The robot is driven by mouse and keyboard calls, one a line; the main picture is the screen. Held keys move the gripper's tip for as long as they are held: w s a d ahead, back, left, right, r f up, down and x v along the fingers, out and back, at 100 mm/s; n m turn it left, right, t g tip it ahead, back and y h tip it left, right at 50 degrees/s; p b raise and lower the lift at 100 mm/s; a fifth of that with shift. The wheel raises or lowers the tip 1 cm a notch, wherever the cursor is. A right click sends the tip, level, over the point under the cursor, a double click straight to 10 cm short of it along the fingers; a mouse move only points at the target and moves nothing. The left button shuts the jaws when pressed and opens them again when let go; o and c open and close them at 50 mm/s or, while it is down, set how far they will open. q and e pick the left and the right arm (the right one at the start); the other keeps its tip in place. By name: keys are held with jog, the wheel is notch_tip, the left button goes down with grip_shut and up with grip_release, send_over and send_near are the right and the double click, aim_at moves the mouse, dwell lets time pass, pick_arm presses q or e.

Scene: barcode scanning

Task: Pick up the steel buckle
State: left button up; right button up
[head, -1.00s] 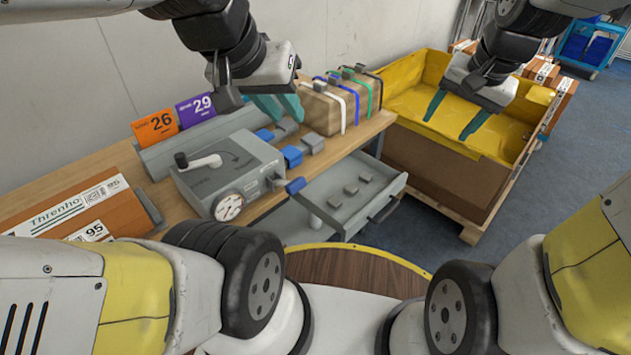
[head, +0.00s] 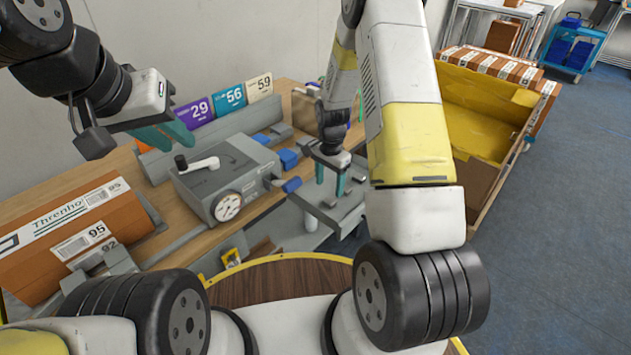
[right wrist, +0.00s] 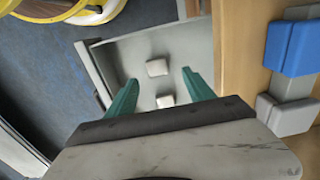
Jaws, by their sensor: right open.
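Two small pale grey blocks, which look like the steel buckles, lie apart in the open grey drawer (head: 308,238). In the right wrist view one buckle (right wrist: 157,67) lies just beyond the fingertips and another buckle (right wrist: 166,101) lies nearer, between the fingers. My right gripper (head: 330,184) points down over the drawer; its teal fingers are apart and empty, also in the right wrist view (right wrist: 160,78). In the head view my right arm and gripper hide much of the drawer. My left gripper (head: 180,138) hangs above the bench at left; its finger gap is unclear.
A grey device with a lever and dial (head: 225,180) stands on the wooden bench (head: 185,238). Blue and grey clips (right wrist: 293,48) sit beside the drawer. Number cards (head: 230,97) stand behind.

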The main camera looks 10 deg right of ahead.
aim_at(330, 200)
jog(key=f, duration=0.6)
jog(key=shift+s+d, duration=0.1)
jog(key=shift+s, duration=0.15)
grip_shut()
